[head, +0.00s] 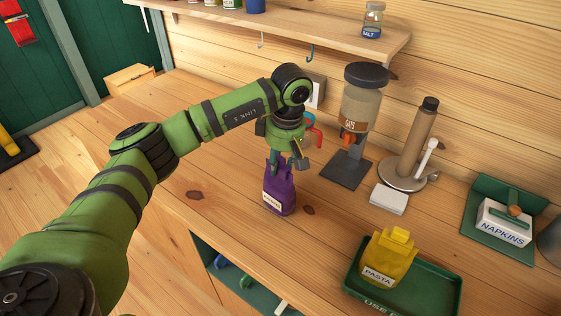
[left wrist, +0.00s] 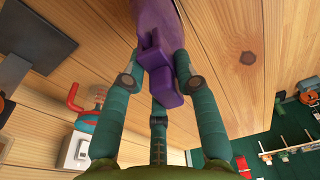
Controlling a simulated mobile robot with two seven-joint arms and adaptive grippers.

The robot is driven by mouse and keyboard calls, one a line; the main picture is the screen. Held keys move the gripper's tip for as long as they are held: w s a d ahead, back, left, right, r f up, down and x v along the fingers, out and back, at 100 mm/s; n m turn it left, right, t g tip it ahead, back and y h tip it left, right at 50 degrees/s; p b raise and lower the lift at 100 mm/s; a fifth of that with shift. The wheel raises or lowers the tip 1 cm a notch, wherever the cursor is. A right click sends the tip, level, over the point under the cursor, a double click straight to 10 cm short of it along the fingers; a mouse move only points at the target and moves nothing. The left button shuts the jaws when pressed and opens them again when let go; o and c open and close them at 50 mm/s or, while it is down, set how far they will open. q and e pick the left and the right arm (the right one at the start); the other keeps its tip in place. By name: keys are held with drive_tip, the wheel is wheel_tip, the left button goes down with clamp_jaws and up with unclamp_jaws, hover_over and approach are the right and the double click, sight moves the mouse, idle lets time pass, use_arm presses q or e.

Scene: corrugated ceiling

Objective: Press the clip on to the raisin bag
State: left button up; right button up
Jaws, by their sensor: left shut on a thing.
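The purple raisin bag (head: 279,196) stands upright on the wooden counter, with a white label on its front. My left gripper (head: 277,161) is above it, pointing down, with its green fingers at the bag's top. In the left wrist view my left gripper (left wrist: 157,82) is shut around the blocky purple top of the bag (left wrist: 153,22). I cannot tell a separate clip from the bag top there, as all of it is the same purple. My right gripper is not in view.
A yellow pasta bag (head: 388,258) sits in a green tray (head: 437,290) at the front right. An oats dispenser (head: 361,100), a paper-towel holder (head: 413,145), a white block (head: 388,199) and a napkin holder (head: 502,222) stand behind. Counter left of the bag is clear.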

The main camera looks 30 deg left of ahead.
use_arm(q)
drive_tip(key=shift+f, duration=0.1)
drive_tip(key=o, duration=0.9)
drive_tip(key=o, duration=0.5)
drive_tip(key=shift+r+p, duration=2)
drive_tip(key=shift+r, duration=1.55)
